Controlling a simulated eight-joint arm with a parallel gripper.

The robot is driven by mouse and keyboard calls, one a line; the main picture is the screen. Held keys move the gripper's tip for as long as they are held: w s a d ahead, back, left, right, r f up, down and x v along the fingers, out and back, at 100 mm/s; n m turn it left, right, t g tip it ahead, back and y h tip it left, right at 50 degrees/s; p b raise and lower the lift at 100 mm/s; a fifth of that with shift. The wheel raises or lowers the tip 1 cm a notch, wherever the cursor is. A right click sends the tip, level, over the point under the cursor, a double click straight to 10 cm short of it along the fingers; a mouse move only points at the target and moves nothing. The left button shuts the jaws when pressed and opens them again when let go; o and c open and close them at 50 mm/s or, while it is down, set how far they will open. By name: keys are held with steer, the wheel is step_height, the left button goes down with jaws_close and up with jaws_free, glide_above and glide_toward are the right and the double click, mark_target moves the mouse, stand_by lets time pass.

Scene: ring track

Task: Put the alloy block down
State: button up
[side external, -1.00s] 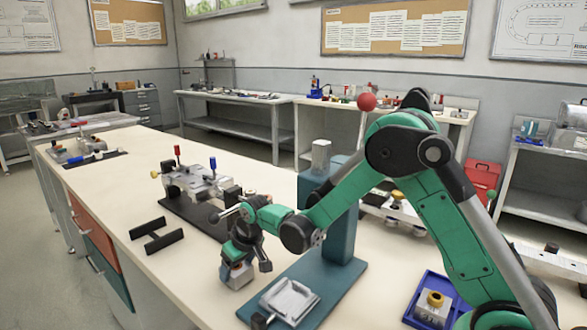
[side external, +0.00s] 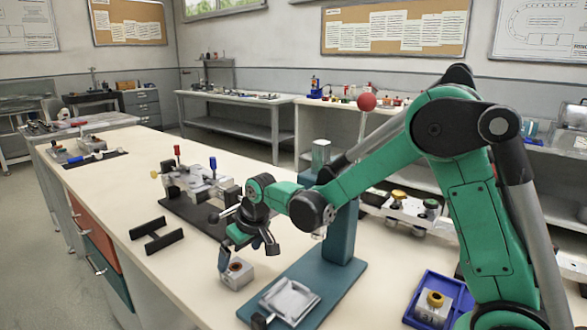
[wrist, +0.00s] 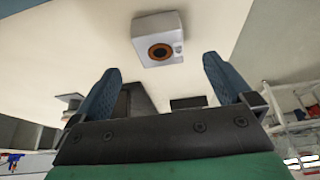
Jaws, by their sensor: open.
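The alloy block (side external: 237,275) is a small silver-grey cube with a copper-coloured ring around a dark hole on top. It rests on the pale bench top, left of the teal press base. My gripper (side external: 247,255) is just above it, with its fingers spread and nothing between them. In the wrist view the block (wrist: 158,40) lies beyond the two blue-grey fingertips (wrist: 162,85), clear of both.
The teal press (side external: 338,235) with a silver tray (side external: 289,300) on its base stands right of the block. A black-based fixture (side external: 195,190) is behind. Two black bars (side external: 157,236) lie to the left. A blue bin (side external: 438,301) holds another block at front right.

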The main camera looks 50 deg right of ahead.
steer(key=v, duration=0.6)
steer(key=s+a+r+t, duration=0.1)
steer(key=s+r+t, duration=0.1)
steer(key=s, duration=1)
steer(key=shift+s+t, duration=0.25)
steer(key=shift+t, duration=0.05)
steer(key=shift+r, duration=0.15)
stand_by(0.3)
